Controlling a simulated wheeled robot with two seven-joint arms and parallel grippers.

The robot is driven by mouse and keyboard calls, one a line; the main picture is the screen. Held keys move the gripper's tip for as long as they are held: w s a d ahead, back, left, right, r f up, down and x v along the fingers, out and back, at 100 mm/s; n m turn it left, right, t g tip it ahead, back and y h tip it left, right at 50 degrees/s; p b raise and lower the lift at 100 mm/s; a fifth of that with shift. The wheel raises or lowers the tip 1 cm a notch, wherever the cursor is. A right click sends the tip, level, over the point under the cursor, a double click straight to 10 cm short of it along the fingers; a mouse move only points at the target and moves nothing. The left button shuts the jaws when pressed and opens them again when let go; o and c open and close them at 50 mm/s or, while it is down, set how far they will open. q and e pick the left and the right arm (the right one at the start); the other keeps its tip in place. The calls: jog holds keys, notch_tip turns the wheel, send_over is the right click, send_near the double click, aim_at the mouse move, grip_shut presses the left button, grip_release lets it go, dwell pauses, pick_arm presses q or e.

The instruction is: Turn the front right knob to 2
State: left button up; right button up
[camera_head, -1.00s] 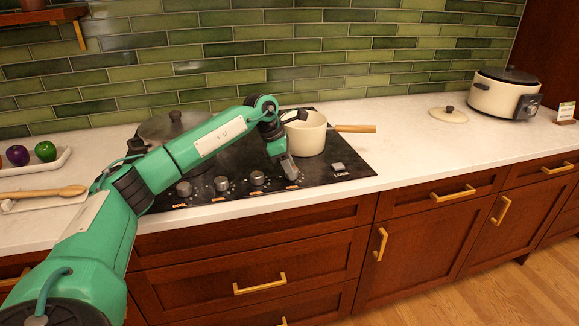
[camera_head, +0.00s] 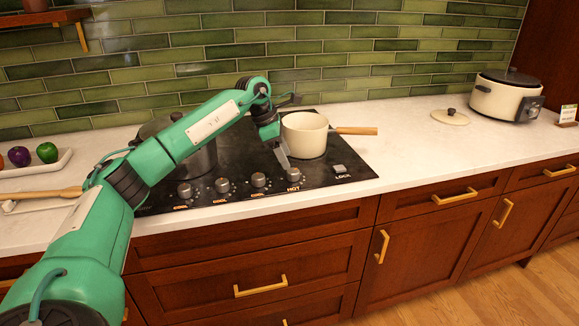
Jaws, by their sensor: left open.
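The black cooktop (camera_head: 240,160) has a row of grey knobs along its front edge. Below this knob a lit label reads HOT. The setting it points to is too small to read. My left gripper (camera_head: 284,163) comes down from behind, just behind and left of this knob. It is open, and no object shows between its fingers. Whether it touches the knob I cannot tell. My right gripper is out of view.
A cream saucepan (camera_head: 304,136) with a wooden handle stands right behind my gripper. A dark pot (camera_head: 200,160) is partly hidden by my left arm. Other knobs (camera_head: 258,180) sit to the left. The counter to the right is mostly clear, with a lid (camera_head: 450,117) and a cooker (camera_head: 505,95).

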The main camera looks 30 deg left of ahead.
pick_arm(q)
jog(key=v, duration=0.8)
jog(key=shift+r, duration=0.25)
